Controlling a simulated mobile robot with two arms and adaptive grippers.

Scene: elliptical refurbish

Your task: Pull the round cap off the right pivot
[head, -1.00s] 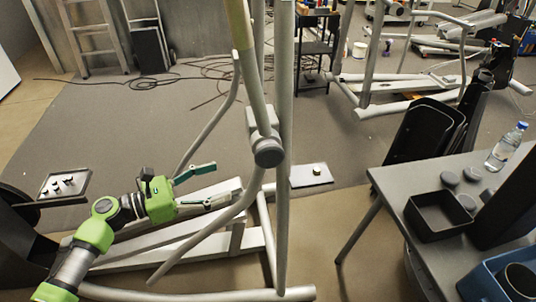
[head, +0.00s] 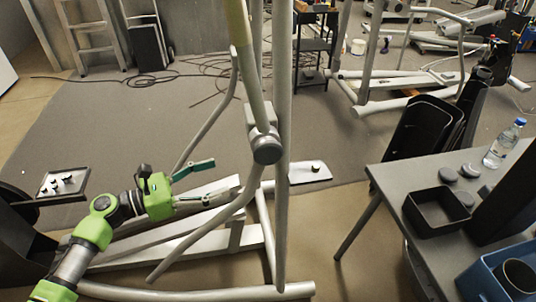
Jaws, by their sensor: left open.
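A round dark grey cap (head: 267,150) sits on the pivot (head: 261,129) of the elliptical machine, where the slanted bars meet near the middle of the head view. My left gripper (head: 208,182) is to the lower left of the cap, apart from it. Its two fingers are spread and nothing is between them. It is over the machine's grey lower frame (head: 180,252). My right gripper does not show.
A grey table (head: 400,180) at the right holds a black open box (head: 436,211), several round caps (head: 447,174), a bottle (head: 504,144) and a blue bin (head: 480,283). A tray (head: 62,184) with small parts is at the left. Upright bars stand around the pivot.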

